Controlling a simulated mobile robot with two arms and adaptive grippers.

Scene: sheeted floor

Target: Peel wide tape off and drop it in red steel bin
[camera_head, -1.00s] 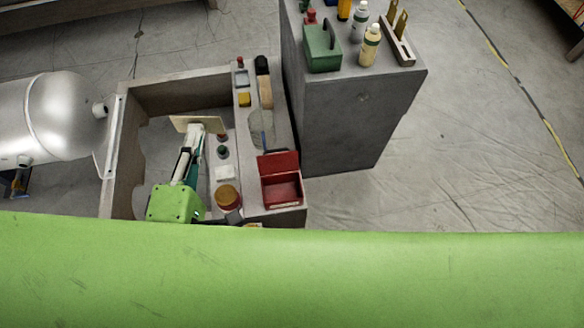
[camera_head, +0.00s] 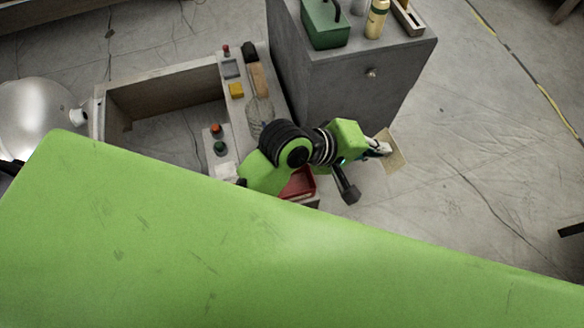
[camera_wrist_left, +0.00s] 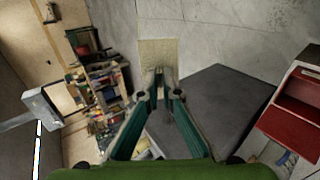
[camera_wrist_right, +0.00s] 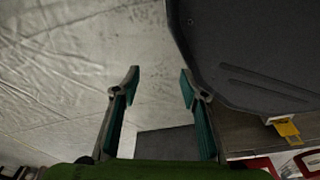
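My left gripper (camera_head: 378,148) reaches to the right over open floor, past the red bin. It is shut on the flat, tan wide tape (camera_head: 393,150), which sticks out beyond the fingertips. In the left wrist view the tape (camera_wrist_left: 158,53) stands at the tips of my left gripper (camera_wrist_left: 160,72). The red steel bin (camera_head: 301,183) is partly hidden by my left arm. An open-fronted red box, likely the same bin, shows at the right of the left wrist view (camera_wrist_left: 300,108). My right gripper (camera_wrist_right: 160,80) is open and empty in its wrist view.
A grey cabinet (camera_head: 345,85) with a green box (camera_head: 325,25) and bottles on top stands behind the left arm. A panel with buttons and a yellow block (camera_head: 236,90) borders an open frame (camera_head: 155,90). The floor at right is mostly clear.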

